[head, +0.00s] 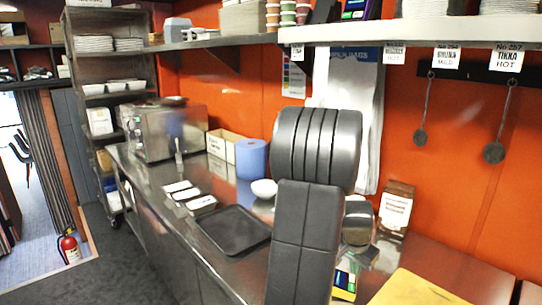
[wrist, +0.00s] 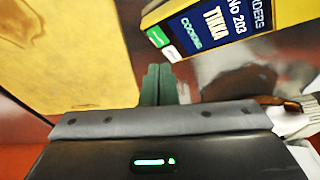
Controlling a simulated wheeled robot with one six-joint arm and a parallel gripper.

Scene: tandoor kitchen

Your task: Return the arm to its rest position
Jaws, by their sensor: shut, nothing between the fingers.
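My arm rises in the middle of the head view, its dark grey links folded one above another. My gripper (wrist: 158,84) shows in the wrist view, its two dark narrow fingers together with nothing between them. In the head view my arm links hide the fingers. A yellow box (wrist: 225,30) marked "No 203 TIKKA" is close ahead and to the right of the fingers in the wrist view. I cannot tell whether they touch.
A yellow board (head: 415,290) lies on the steel counter at lower right, with a brown box (head: 397,208) behind it. A black tray (head: 235,230), a white bowl (head: 264,188) and a blue roll (head: 251,158) stand left of my arm. A shelf (head: 440,32) hangs above.

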